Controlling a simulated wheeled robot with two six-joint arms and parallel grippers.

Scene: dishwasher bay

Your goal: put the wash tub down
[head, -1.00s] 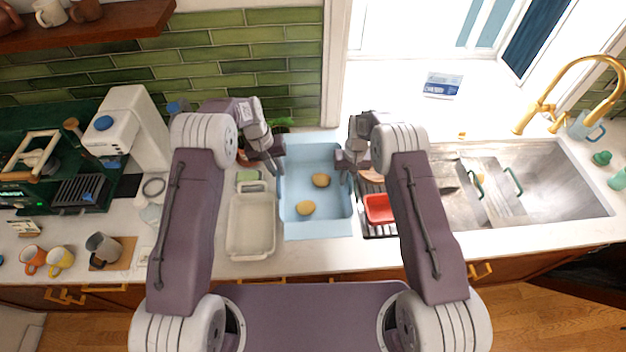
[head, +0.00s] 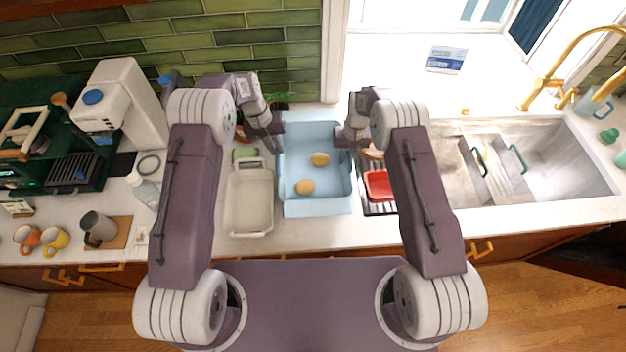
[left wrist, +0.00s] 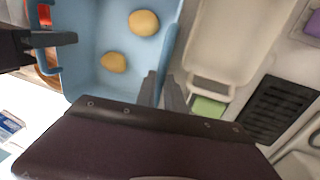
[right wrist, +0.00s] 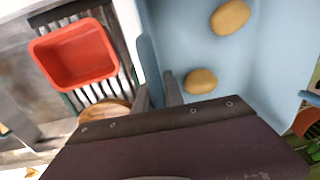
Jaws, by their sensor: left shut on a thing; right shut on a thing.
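The wash tub (head: 318,207) is light blue and rectangular, with two round tan items, one (head: 319,159) further back and one (head: 304,187) nearer, lying inside. The tub looks level between both grippers. Whether its underside touches the counter cannot be told.
A cream dish (head: 250,232) stands close on the left, with a green sponge (head: 246,153) behind it. A red container (head: 379,186) on a dark rack (head: 381,208) stands close on the right. The sink (head: 570,165) is further right.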

